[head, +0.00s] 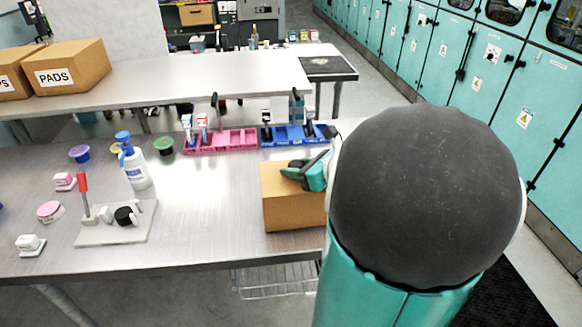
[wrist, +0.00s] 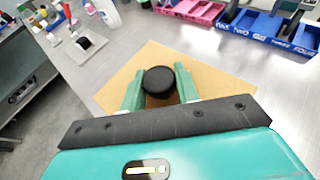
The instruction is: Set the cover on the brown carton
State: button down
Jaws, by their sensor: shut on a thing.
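The brown carton (head: 291,214) stands on the metal table, left of my arm in the head view. The cover is a flat brown square with a round black knob (wrist: 159,82); its brown panel (wrist: 215,84) fills the middle of the wrist view. My gripper (head: 300,172) is over the carton, its two green fingers on either side of the knob and shut on it. The cover lies over the carton's top and I see no clear gap between them. Whether it rests fully on the carton, I cannot tell. My arm hides the carton's right side.
Pink bins (head: 222,141) and blue bins (head: 291,136) stand behind the carton. A white bottle (head: 137,170) and a white stand with a red-handled tool (head: 86,200) are to the left. The table between the stand and carton is clear. Teal cabinets (head: 500,90) line the right.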

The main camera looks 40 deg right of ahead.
jog(key=shift+s+f, duration=0.15)
jog(key=shift+f, duration=0.2)
jog(key=shift+f, duration=0.15)
jog(key=c, duration=1)
grip_release()
jog(key=shift+c, duration=0.2)
jog(key=shift+r, duration=0.4)
jog(key=v, duration=1.1)
jog(key=shift+s, duration=0.3)
